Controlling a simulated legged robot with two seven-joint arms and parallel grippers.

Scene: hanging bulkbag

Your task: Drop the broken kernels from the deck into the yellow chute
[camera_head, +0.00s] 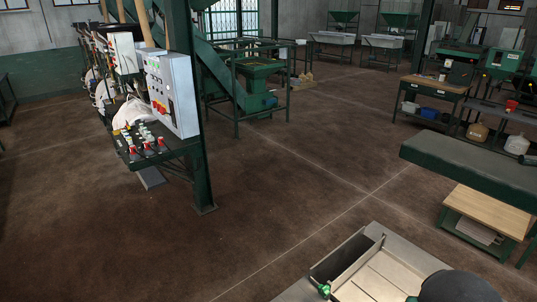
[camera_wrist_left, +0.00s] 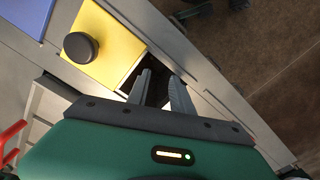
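In the left wrist view, my left gripper (camera_wrist_left: 160,74) is open, with its two grey fingers apart and nothing seen between them. The fingertips are over or beside a dark opening next to a yellow piece (camera_wrist_left: 110,48), which looks like the yellow chute and bears a black round knob (camera_wrist_left: 80,47). I cannot tell their height above it. In the head view, a pale deck (camera_head: 375,282) with a dark slot shows at the bottom edge. No broken kernels can be made out. My right gripper is not in view.
In the left wrist view, a blue panel (camera_wrist_left: 28,17) lies at top left, a red part (camera_wrist_left: 12,134) at the left edge. In the head view, a control stand (camera_head: 172,92) is left, a padded bench (camera_head: 475,165) right. The brown floor between is clear.

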